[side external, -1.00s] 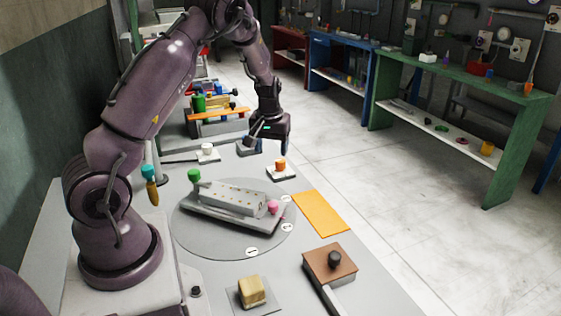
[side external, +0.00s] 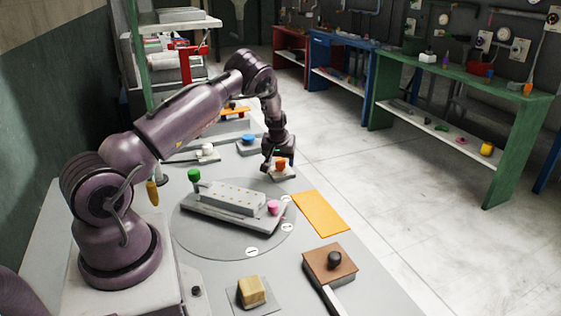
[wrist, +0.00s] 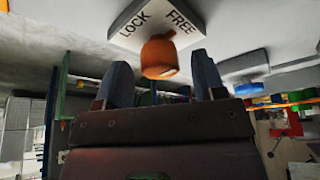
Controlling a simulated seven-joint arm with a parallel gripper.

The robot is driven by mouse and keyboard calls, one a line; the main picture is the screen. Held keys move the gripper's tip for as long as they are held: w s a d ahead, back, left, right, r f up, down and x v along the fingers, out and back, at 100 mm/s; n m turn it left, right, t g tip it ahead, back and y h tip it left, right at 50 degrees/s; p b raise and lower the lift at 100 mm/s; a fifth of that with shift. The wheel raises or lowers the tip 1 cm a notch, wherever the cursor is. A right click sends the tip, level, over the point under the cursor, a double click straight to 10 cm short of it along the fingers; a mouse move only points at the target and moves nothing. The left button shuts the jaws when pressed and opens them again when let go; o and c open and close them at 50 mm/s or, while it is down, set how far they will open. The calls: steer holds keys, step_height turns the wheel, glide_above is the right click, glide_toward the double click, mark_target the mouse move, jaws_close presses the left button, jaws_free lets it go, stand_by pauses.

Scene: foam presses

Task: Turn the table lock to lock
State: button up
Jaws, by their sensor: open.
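The table lock is an orange knob (side external: 281,162) on a white square plate (side external: 285,174), at the table's right side beyond the turntable. In the wrist view the plate (wrist: 123,22) carries the words LOCK and FREE, and the orange knob (wrist: 159,57) stands between my fingertips. My gripper (wrist: 158,75) is open, with one dark finger on each side of the knob. I cannot tell whether either finger touches it. In the side view my gripper (side external: 279,165) is down at the knob and partly hides it.
The grey turntable (side external: 200,233) bears a white block fixture (side external: 235,200) with green and pink knobs. A blue button (side external: 248,138) and a white knob (side external: 207,149) are close by. An orange mat (side external: 321,212) and a brown press block (side external: 329,263) lie nearer the camera.

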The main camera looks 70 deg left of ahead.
steer(key=shift+w+a+f, duration=0.1)
steer(key=shift+a+f, duration=0.1)
steer(key=shift+f, duration=0.35)
steer(key=c, duration=0.9)
